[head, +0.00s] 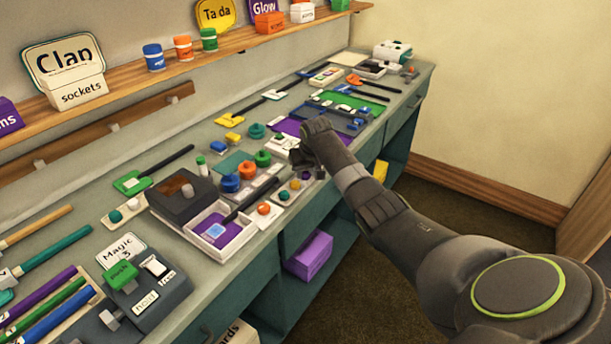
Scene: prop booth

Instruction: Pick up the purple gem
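My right arm reaches in from the right over the workbench. Its dark gripper (308,168) points down near the bench's front edge, just above a small tray of little coloured pieces. A small purple piece (306,176), possibly the purple gem, shows right at the fingertips, partly hidden by them. I cannot tell whether the fingers touch it or how far apart they are. My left gripper is out of view.
The workbench (208,268) is crowded with props. Orange and blue knobs (230,183), a white tray with a purple bottom (236,236) and a dark box (180,192) stand left of the gripper. A purple box (309,255) sits on the shelf below. Open floor lies right.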

